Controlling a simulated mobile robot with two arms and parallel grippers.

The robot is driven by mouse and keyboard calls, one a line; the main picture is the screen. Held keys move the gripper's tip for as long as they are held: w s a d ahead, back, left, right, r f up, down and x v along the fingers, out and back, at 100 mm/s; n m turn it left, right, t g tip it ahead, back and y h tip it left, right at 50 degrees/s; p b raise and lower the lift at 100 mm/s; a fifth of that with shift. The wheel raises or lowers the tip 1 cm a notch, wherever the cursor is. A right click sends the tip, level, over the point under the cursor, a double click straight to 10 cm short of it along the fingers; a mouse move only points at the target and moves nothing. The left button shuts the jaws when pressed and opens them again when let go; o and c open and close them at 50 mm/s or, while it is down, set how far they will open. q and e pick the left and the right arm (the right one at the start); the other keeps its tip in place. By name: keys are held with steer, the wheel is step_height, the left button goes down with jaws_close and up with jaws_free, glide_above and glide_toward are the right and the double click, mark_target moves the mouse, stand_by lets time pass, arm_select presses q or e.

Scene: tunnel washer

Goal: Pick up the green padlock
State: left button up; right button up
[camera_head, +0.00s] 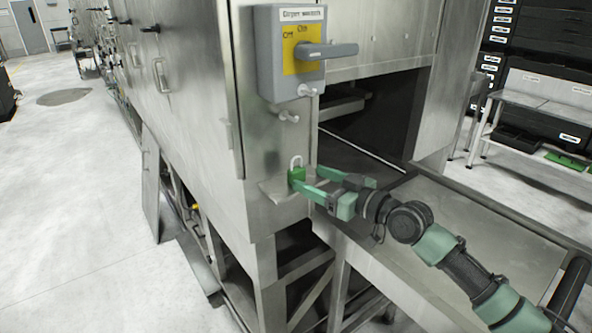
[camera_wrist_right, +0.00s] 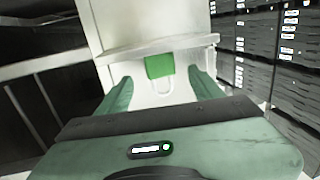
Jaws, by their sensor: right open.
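The green padlock (camera_head: 297,174) with a pale shackle stands upright on a small metal ledge (camera_head: 277,194) on the machine's front corner. My right gripper (camera_head: 305,180) reaches in from the right, with its fingertips close to the padlock. In the right wrist view the green padlock body (camera_wrist_right: 160,66) shows ahead, between the two green fingers (camera_wrist_right: 162,80) of my right gripper, which are open. Whether either finger touches the padlock cannot be told. My left gripper is not in view.
A grey switch box (camera_head: 291,55) with a yellow plate and lever is mounted above the ledge. Metal pegs (camera_head: 289,116) stick out below it. An open machine bay with a metal tray (camera_head: 470,235) lies to the right. Shelving with black bins (camera_head: 545,85) stands at the far right.

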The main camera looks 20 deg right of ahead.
mark_target(301, 172)
steer(key=p+x, duration=0.1)
steer(key=x, duration=0.3)
steer(key=shift+w+a, duration=0.15)
steer(key=shift+w, duration=0.05)
steer(key=shift+s, duration=0.1)
steer(key=c, duration=0.3)
jaws_close()
steer(key=shift+r, duration=0.1)
steer(key=shift+r, duration=0.1)
step_height(301, 172, up, 6)
steer(key=shift+s+r+b, duration=0.1)
steer(key=shift+s+b, duration=0.05)
steer(key=shift+b, duration=0.75)
steer(key=s+a+f+b+v, duration=0.1)
steer(key=b+v, duration=0.6)
steer(key=v, duration=1.2)
steer(key=shift+s+a+r+b, duration=0.3)
steer(key=shift+s+a, duration=0.35)
steer(key=shift+a, duration=0.25)
